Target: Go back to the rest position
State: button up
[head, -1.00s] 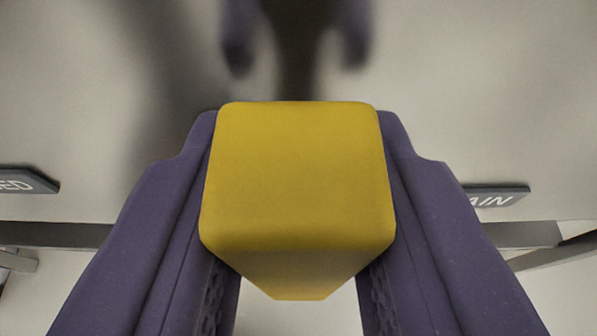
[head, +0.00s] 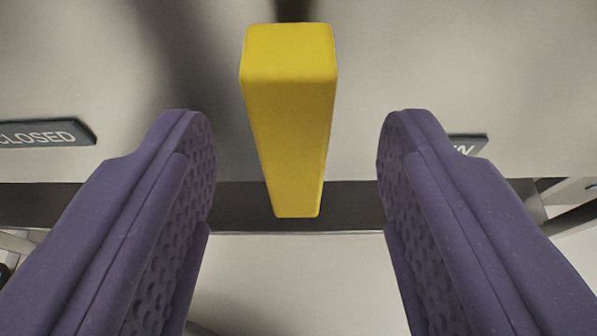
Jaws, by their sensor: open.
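My gripper (head: 297,150) is open in the head view, with its two purple padded fingers spread wide at the left and right. A yellow block-like bar (head: 290,120) shows between and beyond the fingers, near the top middle. Clear gaps separate it from both fingers, and nothing is held. The bar narrows toward its lower end in the picture. What it is fixed to is not clear.
A pale grey surface (head: 380,60) fills the upper view, with a dark band (head: 350,205) below it. A dark sign reading "CLOSED" (head: 45,133) is at the left. Another, partly hidden sign (head: 469,144) is at the right.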

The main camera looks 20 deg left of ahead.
jog(key=shift+v, duration=1.55)
